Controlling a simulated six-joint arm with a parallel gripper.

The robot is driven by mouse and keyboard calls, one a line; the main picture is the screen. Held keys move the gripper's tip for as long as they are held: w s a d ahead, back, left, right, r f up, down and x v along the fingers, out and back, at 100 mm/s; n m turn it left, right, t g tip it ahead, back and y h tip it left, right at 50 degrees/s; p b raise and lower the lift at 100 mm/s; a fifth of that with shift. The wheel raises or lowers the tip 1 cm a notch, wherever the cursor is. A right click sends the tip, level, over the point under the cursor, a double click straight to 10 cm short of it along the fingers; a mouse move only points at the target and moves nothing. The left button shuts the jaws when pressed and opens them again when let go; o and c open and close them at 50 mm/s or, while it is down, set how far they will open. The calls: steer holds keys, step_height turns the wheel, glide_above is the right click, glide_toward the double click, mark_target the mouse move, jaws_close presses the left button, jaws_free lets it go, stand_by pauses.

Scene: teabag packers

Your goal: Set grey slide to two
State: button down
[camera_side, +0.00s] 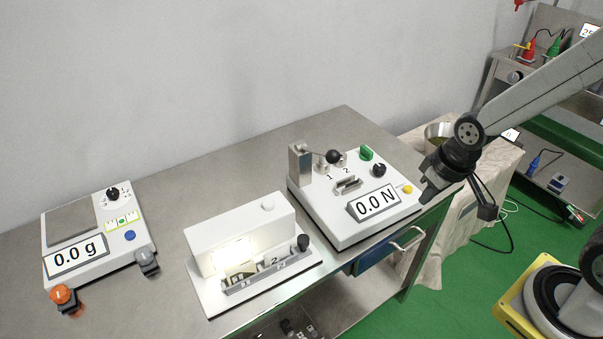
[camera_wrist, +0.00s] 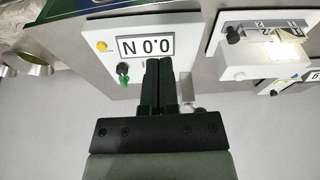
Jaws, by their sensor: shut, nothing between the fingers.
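The middle white device (camera_side: 235,232) has a lit panel and a grey slide (camera_side: 270,274) along its front, with a dark knob (camera_side: 303,243) at its right end. A numeral 2 shows by the slide; its exact setting is too small to tell. In the wrist view this device is at the upper right (camera_wrist: 250,62), its dark knob (camera_wrist: 233,34) at its left. My gripper (camera_side: 426,192) is shut and empty, right of the force device (camera_side: 335,222) by its yellow button. In the wrist view my gripper (camera_wrist: 158,64) overlaps the force device's lower edge.
The force device reads 0.0 N and carries a black ball lever (camera_side: 333,157), marks 1 and 2, and a green knob (camera_side: 366,153). A scale (camera_side: 98,240) reading 0.0 g stands at left. Bare steel table (camera_side: 180,190) lies between the devices and the wall.

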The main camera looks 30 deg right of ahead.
steer(key=c, duration=0.6)
jaws_free()
steer(key=shift+w, duration=0.15)
steer(key=n+g, duration=0.3)
steer(key=n, duration=0.7)
glide_above(304, 238)
step_height(304, 238, down, 11)
steer(key=shift+r, duration=0.15)
steer(key=shift+a, duration=0.1)
steer(key=shift+f, duration=0.2)
steer(key=shift+f, duration=3.75)
jaws_close()
